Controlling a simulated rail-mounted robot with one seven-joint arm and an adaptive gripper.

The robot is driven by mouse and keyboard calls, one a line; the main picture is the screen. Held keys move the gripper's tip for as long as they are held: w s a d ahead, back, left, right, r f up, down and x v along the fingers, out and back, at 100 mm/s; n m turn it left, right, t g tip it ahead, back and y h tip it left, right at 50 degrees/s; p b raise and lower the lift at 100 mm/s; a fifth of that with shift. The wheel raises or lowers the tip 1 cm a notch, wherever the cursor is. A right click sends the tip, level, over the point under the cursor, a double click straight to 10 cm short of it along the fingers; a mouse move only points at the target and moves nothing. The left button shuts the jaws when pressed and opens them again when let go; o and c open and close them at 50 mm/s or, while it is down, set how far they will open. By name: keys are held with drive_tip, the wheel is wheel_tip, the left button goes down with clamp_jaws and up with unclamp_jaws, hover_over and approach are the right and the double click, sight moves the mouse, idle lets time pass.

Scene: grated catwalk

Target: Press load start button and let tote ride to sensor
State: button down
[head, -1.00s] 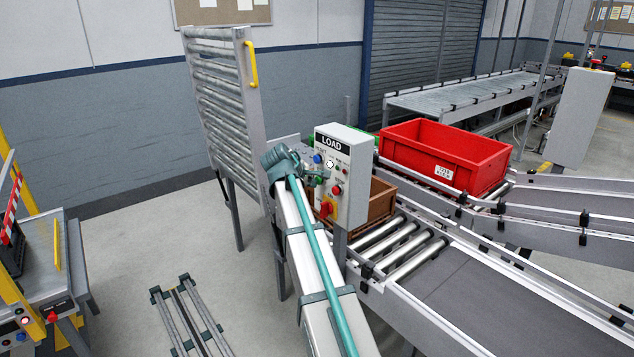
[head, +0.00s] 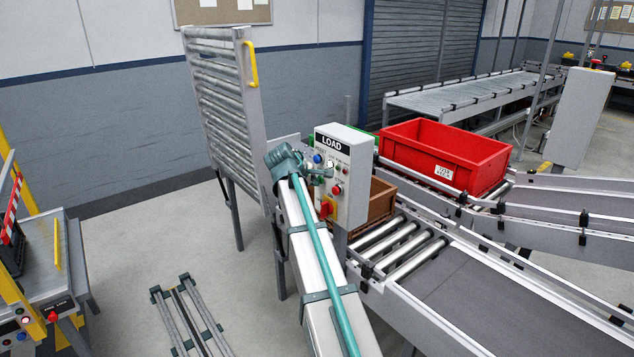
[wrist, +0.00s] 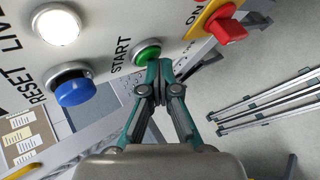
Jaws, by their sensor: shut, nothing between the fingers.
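The grey LOAD control box (head: 342,148) stands beside the roller conveyor in the head view. In the wrist view its green START button (wrist: 147,52) is right at the tips of my gripper (wrist: 158,66), which is shut and empty. The tips cover part of the button's lower edge; I cannot tell if they touch it. A brown tote (head: 382,200) sits behind the box, partly hidden, at the rollers (head: 408,250). A red tote (head: 440,150) with a white label sits on the conveyor behind. I cannot make out the sensor.
Close to START are a blue RESET button (wrist: 73,88), a lit white LIVE lamp (wrist: 56,24) and a red rotary switch (wrist: 227,31) on a yellow plate. A raised roller gate (head: 222,95) stands left of the box. Open floor (head: 130,240) lies to the left.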

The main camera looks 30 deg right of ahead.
idle(0.4)
drive_tip(key=shift+s+a, duration=0.25)
drive_tip(key=shift+a, duration=0.9)
drive_tip(key=shift+a, duration=0.1)
